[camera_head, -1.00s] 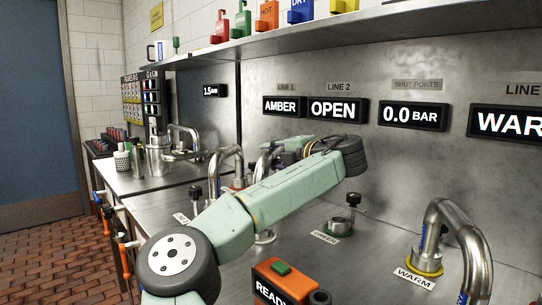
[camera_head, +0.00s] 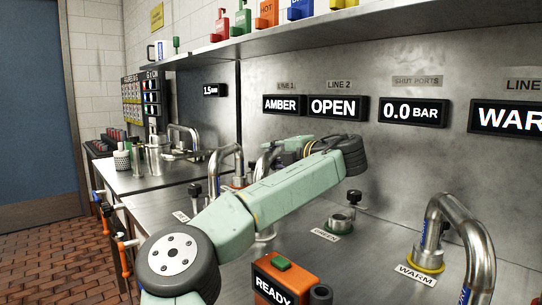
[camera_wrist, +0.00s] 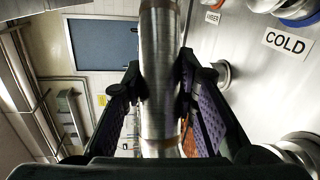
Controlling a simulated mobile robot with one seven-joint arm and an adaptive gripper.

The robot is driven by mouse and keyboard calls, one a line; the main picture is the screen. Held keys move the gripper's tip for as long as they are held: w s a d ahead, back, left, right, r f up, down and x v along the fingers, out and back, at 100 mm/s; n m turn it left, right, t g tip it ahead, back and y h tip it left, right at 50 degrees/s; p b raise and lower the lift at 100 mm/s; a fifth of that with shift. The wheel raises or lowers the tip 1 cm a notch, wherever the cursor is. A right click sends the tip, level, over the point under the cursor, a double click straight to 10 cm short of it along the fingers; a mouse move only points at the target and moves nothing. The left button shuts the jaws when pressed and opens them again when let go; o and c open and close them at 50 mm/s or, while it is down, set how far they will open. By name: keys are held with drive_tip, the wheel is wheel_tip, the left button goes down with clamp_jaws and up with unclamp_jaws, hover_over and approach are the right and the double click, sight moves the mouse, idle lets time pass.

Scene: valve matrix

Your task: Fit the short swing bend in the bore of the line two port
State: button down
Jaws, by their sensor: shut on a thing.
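My gripper (camera_wrist: 160,78) is shut on a shiny metal pipe, the swing bend (camera_wrist: 160,50), with one padded finger on each side. The bend runs up and down through the middle of the wrist view, and its upper end leaves the frame. In the head view my gripper is mostly hidden behind my green arm. The LINE 2 sign (camera_head: 339,85) is on the back wall above a display reading OPEN (camera_head: 337,109). An open port with the label GREEN (camera_head: 340,222) shows right of my arm. I cannot tell which bore is the line two port.
A bent pipe (camera_head: 456,222) stands in the yellow-ringed WARM port at right. Another bend (camera_head: 222,165) stands left of my arm. An orange READY box (camera_head: 284,283) is at the front. A COLD label (camera_wrist: 288,40) lies beside a blue-ringed fitting in the wrist view.

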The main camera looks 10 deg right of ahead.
drive_tip(key=shift+f+b, duration=1.25)
drive_tip(key=shift+b, duration=0.05)
drive_tip(key=c, duration=1.5)
unclamp_jaws()
drive_tip(key=shift+r, duration=0.1)
drive_tip(key=o, duration=0.3)
drive_tip(key=v, duration=1.2)
wheel_tip(320, 180, up, 8)
drive_tip(key=p, duration=0.5)
drive_tip(key=shift+p, duration=0.35)
